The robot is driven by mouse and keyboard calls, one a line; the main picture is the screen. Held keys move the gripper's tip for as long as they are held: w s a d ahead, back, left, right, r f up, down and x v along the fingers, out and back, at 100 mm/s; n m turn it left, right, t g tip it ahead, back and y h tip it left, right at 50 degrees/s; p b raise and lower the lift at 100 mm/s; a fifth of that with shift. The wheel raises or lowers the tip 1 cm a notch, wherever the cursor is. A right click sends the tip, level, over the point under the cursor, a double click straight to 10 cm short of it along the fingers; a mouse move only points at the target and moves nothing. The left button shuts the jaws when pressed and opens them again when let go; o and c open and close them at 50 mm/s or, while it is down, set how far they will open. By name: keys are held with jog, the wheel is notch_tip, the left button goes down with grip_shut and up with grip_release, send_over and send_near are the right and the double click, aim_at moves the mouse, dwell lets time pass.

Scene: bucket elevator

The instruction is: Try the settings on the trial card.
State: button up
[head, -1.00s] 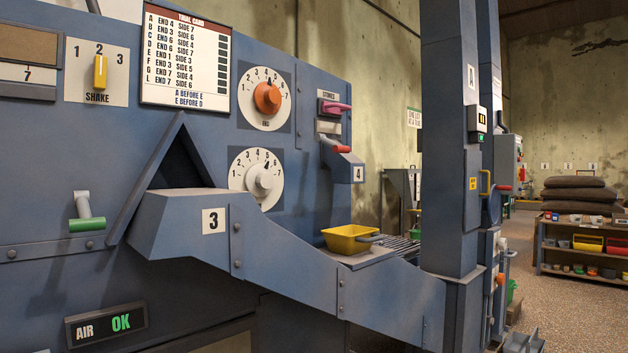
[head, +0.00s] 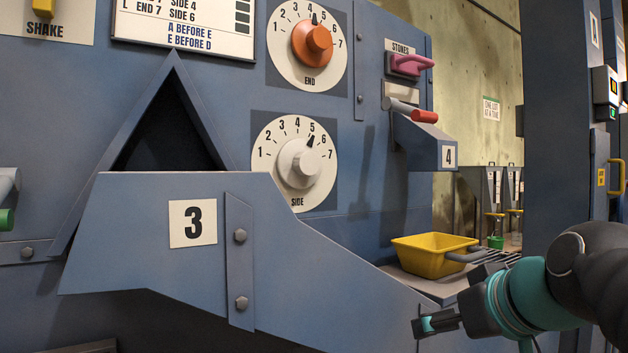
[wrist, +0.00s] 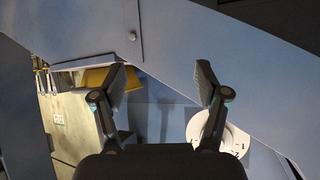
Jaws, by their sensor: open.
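The trial card (head: 185,22) is cut off at the top in the head view; its lower rows and the notes "A before E" and "E before D" show. The END dial (head: 284,62) has an orange knob (head: 312,40), its pointer near 4 or 5. The SIDE dial (head: 268,172) has a pale knob (head: 300,163), its pointer at about 5. My gripper (head: 424,326) is low at right, below and apart from both dials. The wrist view shows its two fingers spread with nothing between them (wrist: 160,84). A pale dial (wrist: 232,143) shows partly behind the right finger.
The sloping chute marked 3 (head: 140,222) juts out below the dials. A yellow scoop (head: 425,262) sits beside my arm. A blue column (head: 555,130) stands at right.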

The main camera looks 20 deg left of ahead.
jog(key=w+a+r+n+t+y+b, duration=0.2)
jog(key=w+a+r+n+y+b, duration=0.3)
jog(key=a+r, duration=0.55)
jog(key=n+y, duration=0.2)
jog(key=y, duration=0.1)
send_near(310, 162)
jog(key=p+x, duration=0.4)
jog(key=x, duration=0.7)
jog(key=c, duration=1.2)
